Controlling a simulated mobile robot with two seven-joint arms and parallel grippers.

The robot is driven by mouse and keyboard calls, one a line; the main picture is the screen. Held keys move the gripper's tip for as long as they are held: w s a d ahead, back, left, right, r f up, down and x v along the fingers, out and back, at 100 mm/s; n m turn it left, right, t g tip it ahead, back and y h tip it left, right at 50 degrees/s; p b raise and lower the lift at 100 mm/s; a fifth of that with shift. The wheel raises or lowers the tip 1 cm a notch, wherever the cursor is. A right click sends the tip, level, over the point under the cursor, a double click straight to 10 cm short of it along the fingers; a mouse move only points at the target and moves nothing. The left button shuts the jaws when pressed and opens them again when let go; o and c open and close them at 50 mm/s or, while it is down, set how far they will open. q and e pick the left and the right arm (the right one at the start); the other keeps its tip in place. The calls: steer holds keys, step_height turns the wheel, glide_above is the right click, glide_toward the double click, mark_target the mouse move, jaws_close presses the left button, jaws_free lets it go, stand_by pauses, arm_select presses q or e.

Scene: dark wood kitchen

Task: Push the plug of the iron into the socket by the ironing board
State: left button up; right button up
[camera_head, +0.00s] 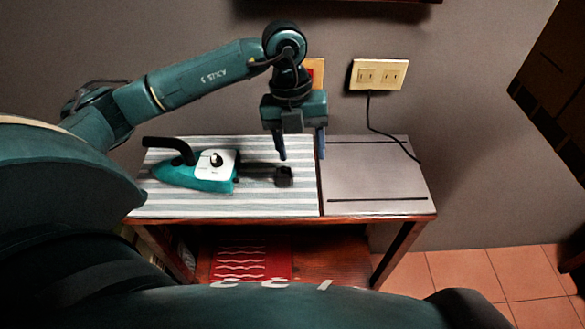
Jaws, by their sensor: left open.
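A teal iron (195,178) with a black handle and a white top plate lies on the striped ironing board (270,208). A short dark piece runs right from the iron to a small black block, which looks like its plug (284,177), lying on the board. My left gripper (302,157) hangs fingers down above the back right part of the board, open and empty. Its left finger is just behind the plug in the picture; whether they touch cannot be told. A cream wall socket (379,75) is at the right. My right gripper is not in view.
A dark cord (375,122) hangs from the wall socket to the grey panel (370,178) right of the board. A red patterned cloth (250,262) lies on the lower shelf. The grey panel is mostly clear.

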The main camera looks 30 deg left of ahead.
mark_target(284, 172)
arm_select(q)
steer(key=a, duration=0.1)
steer(key=w+a+r+n+y, duration=0.1)
steer(key=a, duration=0.1)
steer(key=a+r+y, duration=0.1)
steer(key=a, duration=0.1)
steer(key=shift+w+t, duration=0.3)
steer(key=shift+w, duration=0.1)
steer(key=shift+f, duration=0.1)
step_height(284, 172, down, 8)
steer(key=f, duration=0.2)
steer(key=s+f+p, duration=0.1)
steer(key=f, duration=0.1)
steer(key=shift+d+f, duration=0.15)
steer(key=shift+d, duration=0.05)
steer(key=shift+f, duration=0.45)
